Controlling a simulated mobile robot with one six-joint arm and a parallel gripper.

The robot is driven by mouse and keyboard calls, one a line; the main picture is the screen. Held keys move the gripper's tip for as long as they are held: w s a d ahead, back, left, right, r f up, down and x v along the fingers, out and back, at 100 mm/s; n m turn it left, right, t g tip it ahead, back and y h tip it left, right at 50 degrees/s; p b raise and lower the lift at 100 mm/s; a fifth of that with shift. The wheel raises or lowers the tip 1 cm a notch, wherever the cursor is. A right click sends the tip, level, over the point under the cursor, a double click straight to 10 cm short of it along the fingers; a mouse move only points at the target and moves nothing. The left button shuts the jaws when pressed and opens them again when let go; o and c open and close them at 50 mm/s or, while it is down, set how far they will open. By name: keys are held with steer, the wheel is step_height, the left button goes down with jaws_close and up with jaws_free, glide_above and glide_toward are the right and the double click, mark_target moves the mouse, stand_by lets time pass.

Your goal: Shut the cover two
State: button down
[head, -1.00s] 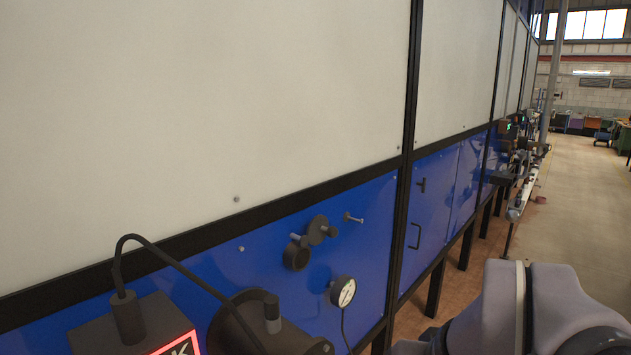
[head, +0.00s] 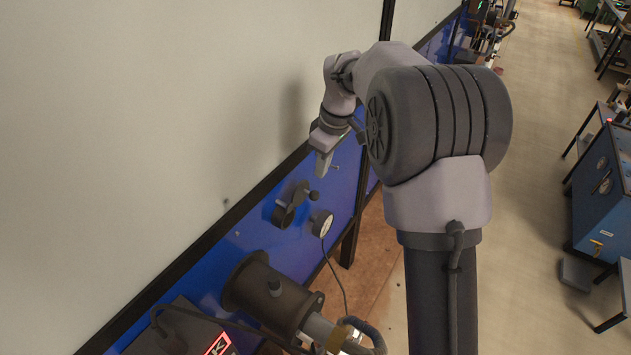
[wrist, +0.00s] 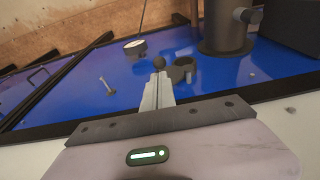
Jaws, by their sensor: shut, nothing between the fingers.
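On the blue panel, a small dark round port (head: 282,214) sits with its mouth showing. A dark disc cover (head: 299,192) with a knob (head: 314,196) stands swung aside at its upper right. No label tells which cover is number two. My gripper (head: 321,170) is shut and empty, just above and beyond the cover, apart from it in the head view. In the wrist view my gripper (wrist: 158,88) points towards the knob (wrist: 159,62), with the port (wrist: 183,66) just right of it. The gripper hides most of the disc there.
A round gauge (head: 321,223) with a hanging cable is beside the port. A large dark cylinder (head: 270,293) sticks out nearer me, by a box with a red-lit sign (head: 218,344). A bolt (wrist: 106,86) juts from the panel.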

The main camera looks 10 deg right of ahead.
mark_target(315, 192)
steer(key=f, duration=0.6)
steer(key=shift+w+a, duration=0.3)
steer(key=shift+a, duration=0.1)
steer(key=shift+w+a+f, duration=0.1)
steer(key=shift+w+f, duration=0.1)
steer(key=shift+f, duration=0.35)
steer(key=shift+r, duration=0.1)
steer(key=shift+a+p, duration=0.15)
steer(key=shift+p, duration=0.3)
